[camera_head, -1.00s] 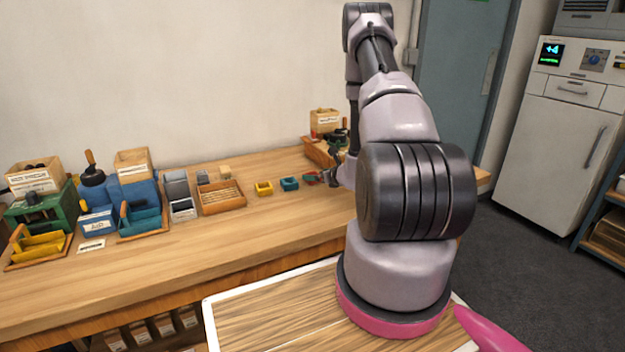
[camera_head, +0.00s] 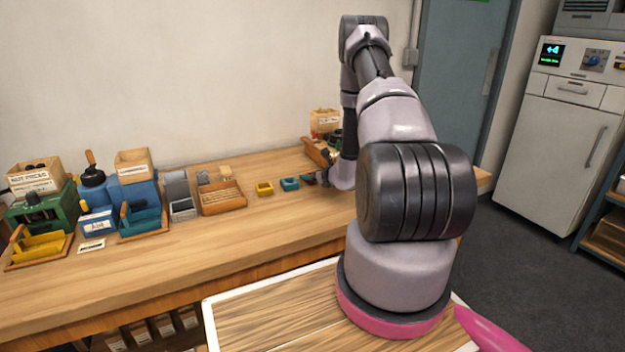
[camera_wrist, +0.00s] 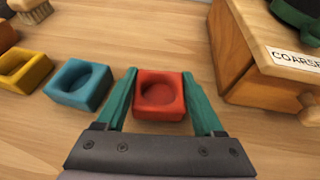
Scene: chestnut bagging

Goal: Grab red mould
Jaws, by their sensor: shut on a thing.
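The red mould (camera_wrist: 159,95), a small square block with a round hollow, lies between the two teal fingers of my gripper (camera_wrist: 160,100) in the wrist view. The fingers close on its left and right sides, and it sits level on or just above the wooden bench. In the head view my gripper (camera_head: 309,180) is low over the bench, and the red mould is hidden or too small to make out there.
A blue mould (camera_wrist: 80,85) and a yellow mould (camera_wrist: 24,70) stand to the left. A wooden box with a "COARSE" label (camera_wrist: 290,60) is close on the right. A brush (camera_wrist: 30,8) lies at the upper left. Bare bench lies beyond the red mould.

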